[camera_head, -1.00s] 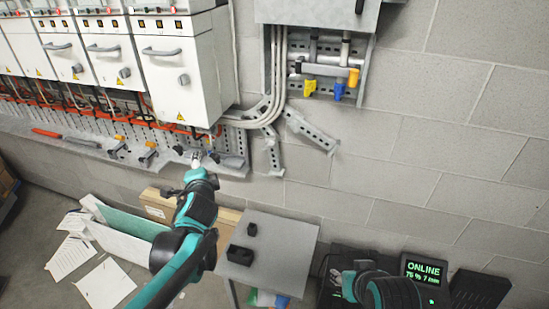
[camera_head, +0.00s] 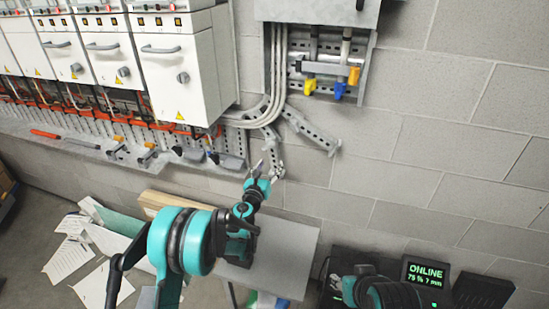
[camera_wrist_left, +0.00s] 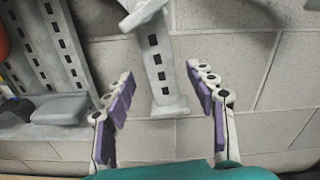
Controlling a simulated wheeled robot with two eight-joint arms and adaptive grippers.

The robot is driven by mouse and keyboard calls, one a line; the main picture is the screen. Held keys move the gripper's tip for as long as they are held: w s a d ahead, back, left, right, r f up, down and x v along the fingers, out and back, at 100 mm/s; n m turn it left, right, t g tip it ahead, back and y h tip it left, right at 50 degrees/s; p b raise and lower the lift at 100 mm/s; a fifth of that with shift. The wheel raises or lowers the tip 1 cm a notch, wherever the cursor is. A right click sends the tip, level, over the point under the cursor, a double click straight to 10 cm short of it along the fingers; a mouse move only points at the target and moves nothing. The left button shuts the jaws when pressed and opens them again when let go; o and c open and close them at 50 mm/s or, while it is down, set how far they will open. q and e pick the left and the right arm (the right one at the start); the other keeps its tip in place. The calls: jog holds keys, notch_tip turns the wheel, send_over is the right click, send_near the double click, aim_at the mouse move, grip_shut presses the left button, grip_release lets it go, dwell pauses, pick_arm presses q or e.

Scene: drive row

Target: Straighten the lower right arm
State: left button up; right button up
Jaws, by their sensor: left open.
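Two slotted metal arms hang from the lower end of the cable bracket on the wall. One arm (camera_head: 274,152) hangs nearly straight down; the other (camera_head: 312,131) slants down to the right. My left gripper (camera_head: 262,170) is at the lower end of the hanging arm. In the left wrist view a slotted arm (camera_wrist_left: 158,60) hangs between the two spread, purple-padded fingers of the open left gripper (camera_wrist_left: 160,75), with a gap on both sides. My right arm shows at the lower right, but its fingers are not clear.
A metal ledge (camera_head: 150,160) with tools runs along the wall at left, under white drive cabinets (camera_head: 180,75). A grey table (camera_head: 290,240) stands below. A box with colored handles (camera_head: 325,70) is above right. The wall at right is clear.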

aim_at(274, 158)
pick_arm(q)
jog(key=b+x, duration=0.1)
jog(key=x, duration=0.5)
jog(key=shift+w, duration=0.35)
jog(key=shift+c, duration=0.4)
grip_shut()
